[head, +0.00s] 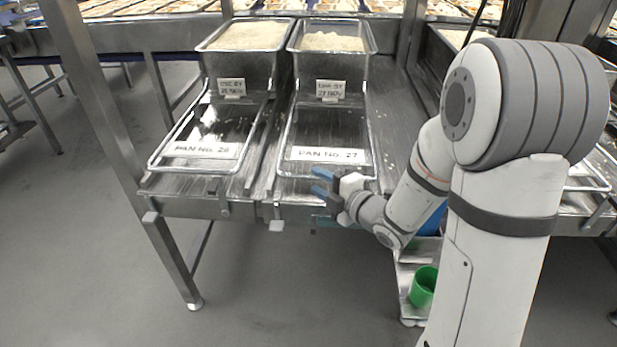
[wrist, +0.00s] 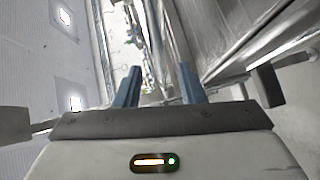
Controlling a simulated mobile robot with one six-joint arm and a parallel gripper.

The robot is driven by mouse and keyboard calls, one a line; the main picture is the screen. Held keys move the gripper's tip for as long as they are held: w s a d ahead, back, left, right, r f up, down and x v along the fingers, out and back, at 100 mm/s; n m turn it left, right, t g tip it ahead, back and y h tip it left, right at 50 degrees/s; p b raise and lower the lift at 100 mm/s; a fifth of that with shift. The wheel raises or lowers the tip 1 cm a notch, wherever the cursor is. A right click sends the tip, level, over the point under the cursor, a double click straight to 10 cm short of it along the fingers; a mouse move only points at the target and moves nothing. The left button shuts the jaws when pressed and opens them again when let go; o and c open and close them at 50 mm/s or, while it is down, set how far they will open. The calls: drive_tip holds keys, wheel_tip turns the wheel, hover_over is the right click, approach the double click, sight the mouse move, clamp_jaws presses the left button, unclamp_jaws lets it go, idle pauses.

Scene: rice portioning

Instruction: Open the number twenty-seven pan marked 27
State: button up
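Pan 27 is the right of two steel pans on the rack in the head view. Its label, "PAN No. 27" (head: 327,155), lies across the front of a dark, glossy panel (head: 325,124) with a metal wire rim. Behind the panel, the deeper back part holds pale rice (head: 333,42) and has a small tag (head: 330,88). My gripper (head: 322,182) is near the front right corner of that rim; contact cannot be told. In the wrist view, the blue fingers of my gripper (wrist: 158,82) are apart, with nothing clearly held between them.
Pan 26, with its label (head: 206,150), stands just left, also with rice at the back. A green cup (head: 423,287) sits on a low shelf at lower right. A table leg (head: 175,262) stands at front left. The floor in front is clear.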

sight(313, 179)
drive_tip(key=shift+x, duration=2.2)
drive_tip(key=shift+c, duration=0.4)
clamp_jaws()
